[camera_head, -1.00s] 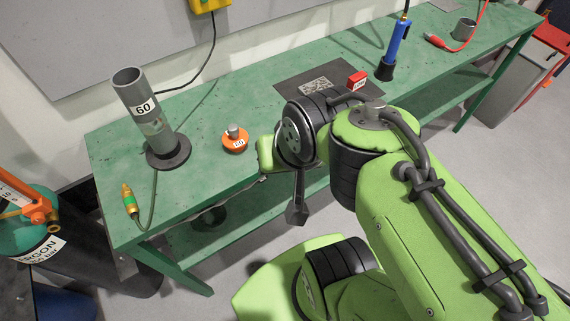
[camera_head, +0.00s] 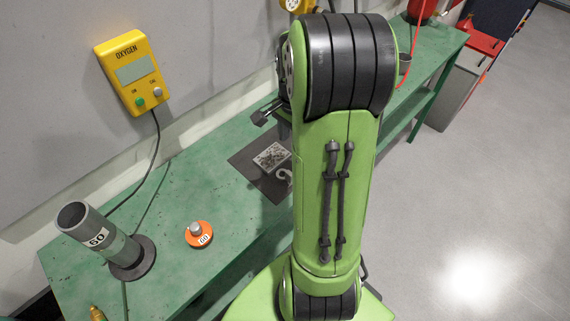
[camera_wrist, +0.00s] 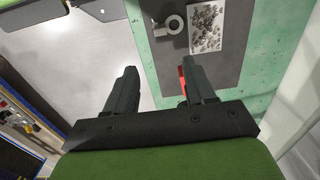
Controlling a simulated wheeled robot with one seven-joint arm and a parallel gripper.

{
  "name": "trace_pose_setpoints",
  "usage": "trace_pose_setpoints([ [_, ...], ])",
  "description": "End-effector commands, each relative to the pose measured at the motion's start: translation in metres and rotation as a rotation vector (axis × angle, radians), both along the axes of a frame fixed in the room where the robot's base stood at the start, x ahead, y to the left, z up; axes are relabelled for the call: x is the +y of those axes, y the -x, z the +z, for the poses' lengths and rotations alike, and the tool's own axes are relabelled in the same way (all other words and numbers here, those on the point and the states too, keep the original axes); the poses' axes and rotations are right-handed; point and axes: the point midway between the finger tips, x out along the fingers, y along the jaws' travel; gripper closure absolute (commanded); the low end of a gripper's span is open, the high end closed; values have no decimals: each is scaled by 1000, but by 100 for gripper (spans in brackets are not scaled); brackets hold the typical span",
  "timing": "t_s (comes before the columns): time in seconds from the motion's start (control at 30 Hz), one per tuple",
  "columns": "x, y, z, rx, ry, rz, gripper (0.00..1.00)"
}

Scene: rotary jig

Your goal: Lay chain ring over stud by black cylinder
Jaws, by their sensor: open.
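My gripper (camera_wrist: 160,66) is open and empty in the wrist view, its two dark fingers spread above floor and bench edge. In the head view only a dark part of it (camera_head: 265,113) shows left of my arm. In the wrist view a pale ring-like piece (camera_wrist: 174,18) lies on a dark mat (camera_wrist: 222,66), beyond the fingertips; I cannot tell whether it is the chain ring. A similar pale shape (camera_head: 285,174) shows on the mat in the head view, partly behind my arm. I cannot make out the stud or the black cylinder in the current views.
The green bench (camera_head: 185,172) bears a grey tube on a round base (camera_head: 125,249) and an orange disc (camera_head: 199,235) with a grey knob. A speckled plate (camera_wrist: 206,27) lies on the mat. A red thing (camera_wrist: 183,80) is partly behind the right finger. Open floor lies at right.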

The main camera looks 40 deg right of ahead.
Motion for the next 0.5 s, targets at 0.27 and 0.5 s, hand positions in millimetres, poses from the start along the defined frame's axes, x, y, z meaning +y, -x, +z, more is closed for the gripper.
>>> trace_pose_setpoints([
  [0.27, 2, 1, -75, 5, -4, 5, 46],
  [0.5, 5, 0, -105, 3, -3, 6, 46],
])
